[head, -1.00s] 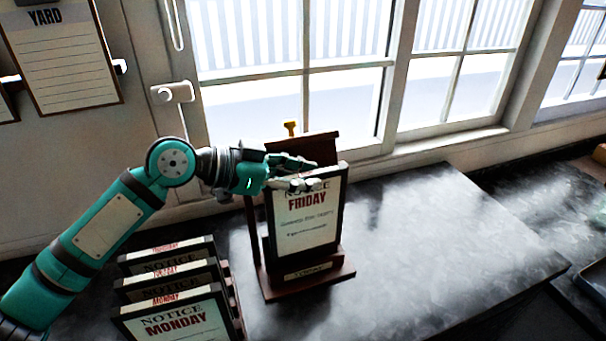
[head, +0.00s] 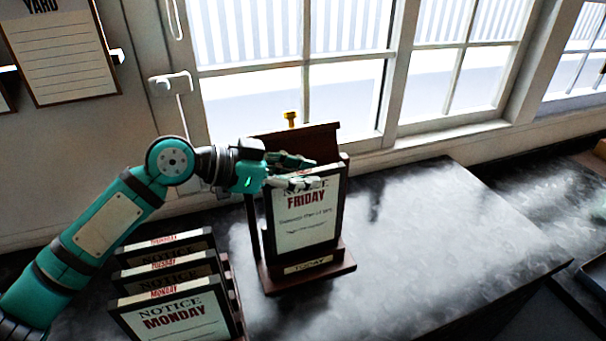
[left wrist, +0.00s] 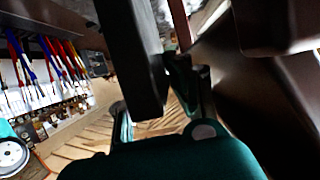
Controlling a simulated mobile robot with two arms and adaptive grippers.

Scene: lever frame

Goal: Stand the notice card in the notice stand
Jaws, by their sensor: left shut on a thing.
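The notice card (head: 306,220), dark-framed and reading FRIDAY, is upright in the notice stand (head: 315,272), a dark wooden stand with a tall back and a base marked TODAY. The card's lower edge is at the base's front ledge; I cannot tell how deep it sits. My left gripper (head: 306,173) is shut on the card near its top edge, fingers pointing right. In the left wrist view the card's dark edge (left wrist: 135,60) is close to the fingers (left wrist: 160,115). My right gripper is not in view.
A rack of several notice cards (head: 178,318), the front one reading MONDAY, is at the lower left. The counter (head: 430,230) right of the stand is clear. The window (head: 350,100) is behind. A yard clipboard (head: 68,60) hangs on the wall at left.

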